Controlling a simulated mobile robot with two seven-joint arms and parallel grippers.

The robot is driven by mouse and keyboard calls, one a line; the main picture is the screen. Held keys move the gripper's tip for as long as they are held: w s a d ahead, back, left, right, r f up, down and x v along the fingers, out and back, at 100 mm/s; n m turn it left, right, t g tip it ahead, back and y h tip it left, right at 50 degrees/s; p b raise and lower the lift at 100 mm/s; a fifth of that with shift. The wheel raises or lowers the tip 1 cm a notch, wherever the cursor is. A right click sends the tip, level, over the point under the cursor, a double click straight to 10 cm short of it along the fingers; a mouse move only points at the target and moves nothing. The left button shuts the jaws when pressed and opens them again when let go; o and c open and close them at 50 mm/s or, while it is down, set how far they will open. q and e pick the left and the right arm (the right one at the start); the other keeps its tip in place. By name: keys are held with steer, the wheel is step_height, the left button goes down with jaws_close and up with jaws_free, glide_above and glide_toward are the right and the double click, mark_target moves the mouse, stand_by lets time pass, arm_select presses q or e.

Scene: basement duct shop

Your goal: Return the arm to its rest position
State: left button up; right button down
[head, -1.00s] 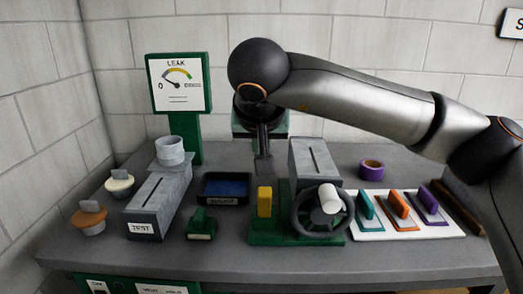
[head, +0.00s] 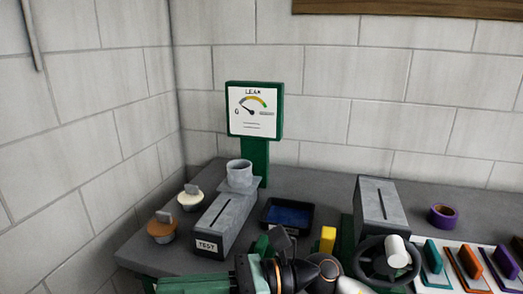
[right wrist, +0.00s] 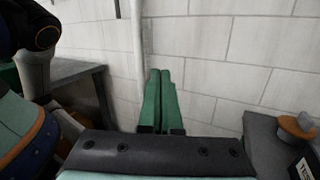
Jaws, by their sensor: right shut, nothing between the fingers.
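My right arm is folded low at the bottom edge of the head view, in front of the bench (head: 135,250). Its right gripper (head: 185,286) points left there, partly cut off by the frame. In the right wrist view the two green fingers of the right gripper (right wrist: 161,100) lie together, shut, with nothing between them. They point toward the block wall, clear of the bench, whose corner (right wrist: 258,130) is at the right. My left gripper is not in view.
The grey TEST box (head: 228,222) and orange-topped cap (head: 162,228) stand behind my right gripper. A black tray (head: 265,222), yellow block (head: 328,240), handwheel (head: 366,266) and purple ring (head: 442,216) stand farther right. The LEAK gauge (head: 254,110) stands at the back.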

steer(key=w+d+f+m+t+y+p, duration=0.1)
steer(key=w+d+m+t, duration=0.3)
steer(key=m+t, duration=0.6)
steer(key=w+d+f+m+t+p, duration=0.1)
steer(key=w+d+m+t, duration=0.4)
steer(key=m, duration=0.8)
steer(key=d+f+m+t+h+p, duration=0.1)
steer(key=d+f+m+t+h, duration=0.55)
steer(key=f+m+h, duration=0.6)
steer(key=s+d+f+m+g+h, duration=0.1)
steer(key=s+d+f+m+g, duration=0.2)
steer(key=s+d+f+m, duration=0.1)
steer(key=s+d+f+m+g+h+p, duration=0.1)
steer(key=s+d+f+m+g+h, duration=0.1)
steer(key=s+d+f+m, duration=0.2)
steer(key=s+d+f+m+g+h+p, duration=0.1)
steer(key=s+d+f+m+g+h, duration=0.1)
steer(key=s+f+m, duration=0.7)
step_height(320, 180, down, 5)
steer(key=d+g, duration=0.1)
steer(key=d, duration=0.1)
steer(key=shift+s+d+g, duration=0.35)
steer(key=shift+d, duration=0.05)
